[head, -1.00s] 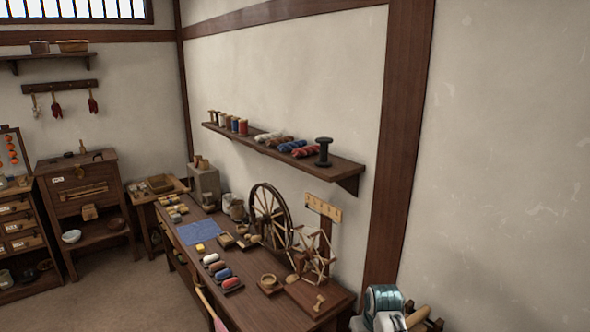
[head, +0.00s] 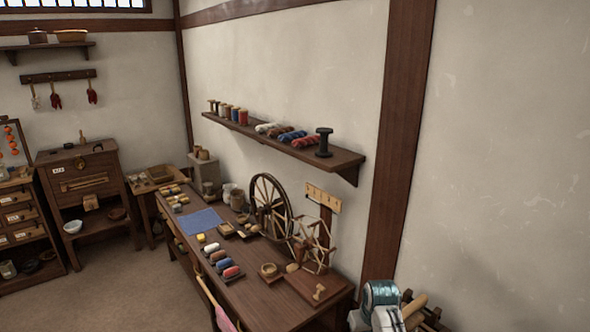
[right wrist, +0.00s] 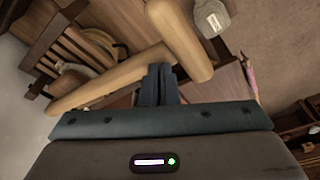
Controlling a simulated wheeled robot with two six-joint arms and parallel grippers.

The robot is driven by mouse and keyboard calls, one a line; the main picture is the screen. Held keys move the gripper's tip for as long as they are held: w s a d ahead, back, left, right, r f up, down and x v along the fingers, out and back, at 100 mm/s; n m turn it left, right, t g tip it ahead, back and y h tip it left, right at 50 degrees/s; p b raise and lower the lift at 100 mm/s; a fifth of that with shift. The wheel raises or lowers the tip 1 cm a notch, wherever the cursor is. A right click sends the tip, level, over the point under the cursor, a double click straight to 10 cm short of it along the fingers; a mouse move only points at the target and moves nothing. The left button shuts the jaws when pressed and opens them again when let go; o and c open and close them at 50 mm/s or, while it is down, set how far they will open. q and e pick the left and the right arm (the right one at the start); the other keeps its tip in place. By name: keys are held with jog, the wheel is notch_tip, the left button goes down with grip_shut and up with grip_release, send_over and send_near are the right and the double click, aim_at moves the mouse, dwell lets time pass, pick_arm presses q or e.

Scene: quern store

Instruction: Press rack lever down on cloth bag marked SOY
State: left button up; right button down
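My right gripper (right wrist: 158,84) points up the right wrist view with its two dark fingers together and nothing visible between them. A thick light wooden bar (right wrist: 110,80) crosses just beyond the fingertips, and a second thick rounded bar (right wrist: 180,40) lies past them; which is the lever I cannot tell. A grey bag-like thing (right wrist: 213,18) with a pale label sits at the top; its marking is unreadable. A slatted wooden rack (right wrist: 68,48) stands at left. In the head view, part of the rack (head: 425,312) shows beside my right arm. My left gripper is not in view.
A long workbench (head: 255,292) holds a spinning wheel (head: 270,207), a blue cloth (head: 199,220) and several thread rolls. A wall shelf (head: 290,148) with spools hangs above it. Cabinets stand at left; the floor (head: 130,295) before them is clear.

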jog(key=shift+s+a+f, duration=0.15)
jog(key=shift+f, duration=0.55)
jog(key=shift+s+a+f, duration=0.1)
jog(key=shift+f, duration=0.6)
jog(key=shift+s+a+f, duration=0.15)
jog(key=shift+f, duration=0.55)
dwell(1.3)
jog(key=shift+r, duration=0.15)
jog(key=shift+w+v, duration=0.3)
jog(key=shift+v, duration=1)
jog(key=shift+w+v, duration=0.3)
jog(key=shift+v, duration=1)
jog(key=shift+w+v, duration=0.3)
jog(key=shift+v, duration=1)
jog(key=shift+a+r, duration=0.15)
jog(key=shift+r, duration=0.05)
jog(key=shift+f, duration=0.1)
